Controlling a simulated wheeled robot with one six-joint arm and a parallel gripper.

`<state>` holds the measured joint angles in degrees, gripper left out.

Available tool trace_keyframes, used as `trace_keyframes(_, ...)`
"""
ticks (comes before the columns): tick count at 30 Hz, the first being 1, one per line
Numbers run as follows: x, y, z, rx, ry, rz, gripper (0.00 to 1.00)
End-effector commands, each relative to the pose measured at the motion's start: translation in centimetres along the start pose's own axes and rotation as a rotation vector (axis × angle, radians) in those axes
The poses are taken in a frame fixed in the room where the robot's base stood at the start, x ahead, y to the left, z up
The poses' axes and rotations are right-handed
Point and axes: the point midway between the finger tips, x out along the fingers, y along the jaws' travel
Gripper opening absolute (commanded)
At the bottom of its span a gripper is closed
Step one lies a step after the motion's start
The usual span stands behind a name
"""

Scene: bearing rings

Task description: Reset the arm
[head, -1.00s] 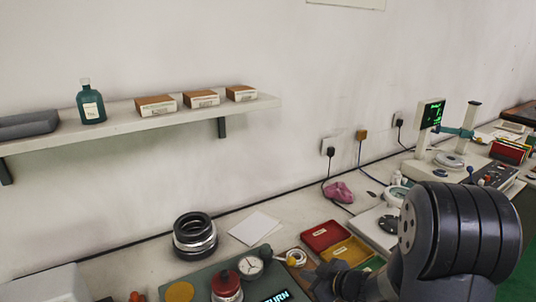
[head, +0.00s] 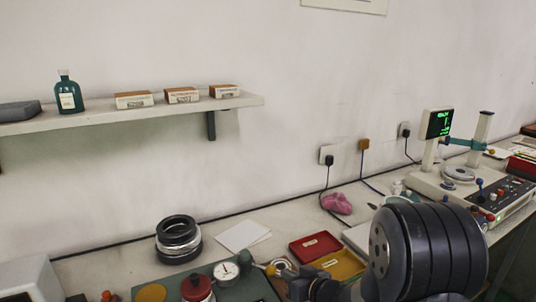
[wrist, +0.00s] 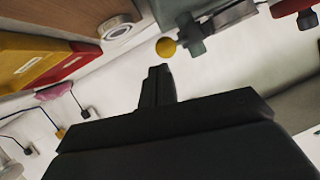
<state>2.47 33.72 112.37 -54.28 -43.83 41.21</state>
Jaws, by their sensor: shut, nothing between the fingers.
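My gripper (wrist: 157,78) shows in the wrist view as a dark narrow pair of fingers, shut together with nothing between them. It points at the white wall and appears clear of any object. In the head view my dark arm fills the lower right and hides part of the bench. Its end is low in the picture, near the red and yellow trays, and the fingers cannot be made out there.
A dial gauge (head: 226,271) and a red-topped part (head: 196,288) stand left of my arm. A red tray (head: 315,246) and a yellow tray (head: 340,264) lie beside it. Stacked bearing rings (head: 178,240) stand farther left. A shelf (head: 130,117) runs along the wall.

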Motion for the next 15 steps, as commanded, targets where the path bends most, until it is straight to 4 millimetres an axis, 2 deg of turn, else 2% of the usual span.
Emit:
trace_keyframes(6,1.8,0.0,0.1,-0.001,-0.002,-0.001,0.00)
trace_keyframes(15,2.1,0.0,0.0,-0.002,-0.002,0.000,0.00)
